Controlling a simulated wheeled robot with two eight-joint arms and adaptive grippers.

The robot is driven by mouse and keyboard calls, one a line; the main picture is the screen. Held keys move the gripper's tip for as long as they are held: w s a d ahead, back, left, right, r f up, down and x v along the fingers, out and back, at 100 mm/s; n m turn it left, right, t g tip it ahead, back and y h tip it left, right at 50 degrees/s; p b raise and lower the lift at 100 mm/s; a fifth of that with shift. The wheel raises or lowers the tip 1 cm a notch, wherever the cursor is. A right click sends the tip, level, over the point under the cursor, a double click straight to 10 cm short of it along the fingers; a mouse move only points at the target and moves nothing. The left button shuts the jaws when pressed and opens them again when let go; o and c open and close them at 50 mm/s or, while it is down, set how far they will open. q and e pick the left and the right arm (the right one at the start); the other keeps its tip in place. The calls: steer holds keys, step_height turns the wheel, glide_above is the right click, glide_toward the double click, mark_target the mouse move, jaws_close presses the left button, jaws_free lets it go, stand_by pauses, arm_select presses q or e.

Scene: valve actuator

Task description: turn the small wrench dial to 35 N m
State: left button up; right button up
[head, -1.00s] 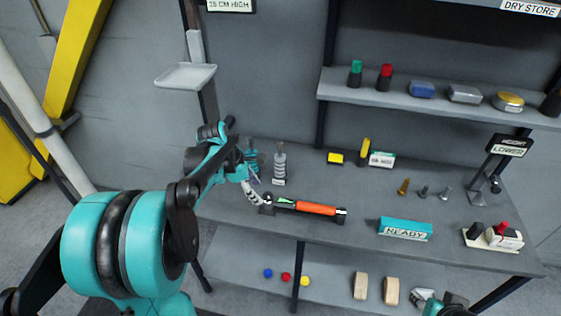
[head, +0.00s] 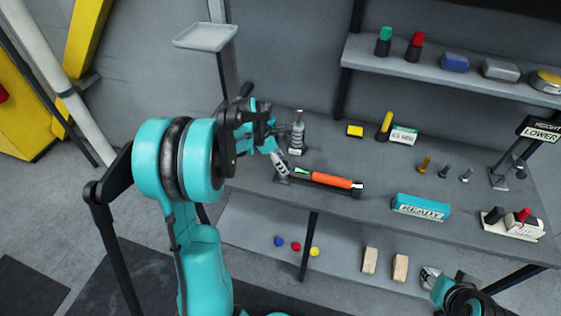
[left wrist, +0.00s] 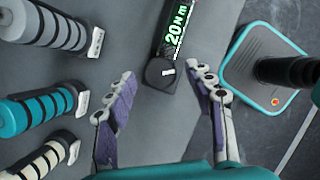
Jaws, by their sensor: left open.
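The torque wrench lies on the bench with an orange handle (head: 332,180) and a dark head at the right end. Its green display (left wrist: 176,27) reads 20 N m in the left wrist view. The small black dial (left wrist: 160,72) with a white mark sits at the wrench's end beside the display. My left gripper (left wrist: 165,88) is open, its fingertips on either side of the dial and apart from it. In the head view, my left gripper (head: 282,164) is over the wrench's left end and partly hides the dial. My right gripper (head: 430,277) is low at the right, its jaws unclear.
A teal READY block (head: 421,207) is right of the wrench. A yellow block (head: 355,131) is behind. Bench between them is clear.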

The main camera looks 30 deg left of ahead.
arm_select(q)
steer(key=shift+c, duration=0.2)
steer(key=c, duration=1.1)
steer(key=shift+a+m, duration=0.1)
steer(key=shift+m, duration=0.2)
steer(key=m, duration=0.1)
steer(key=m+g, duration=0.1)
steer(key=m, duration=0.1)
steer(key=shift+w+m+h, duration=0.2)
steer(key=shift+m+h, duration=0.1)
steer(key=shift+h, duration=0.1)
steer(key=m+g, duration=0.1)
steer(key=m, duration=0.2)
steer(key=m+g, duration=0.1)
steer(key=m, duration=0.1)
steer(key=shift+w+a+g+p, duration=0.1)
steer(key=shift+w+g+p, duration=0.15)
steer(key=shift+g+p, duration=0.05)
steer(key=m, duration=0.2)
steer(key=m+g, duration=0.1)
steer(key=m, duration=0.2)
steer(key=shift+w+g, duration=0.2)
steer(key=shift+g, duration=0.1)
steer(key=shift+w+m+g+y+p, duration=0.1)
steer(key=shift+m+g+y+p, duration=0.45)
steer(key=shift+m, duration=1.25)
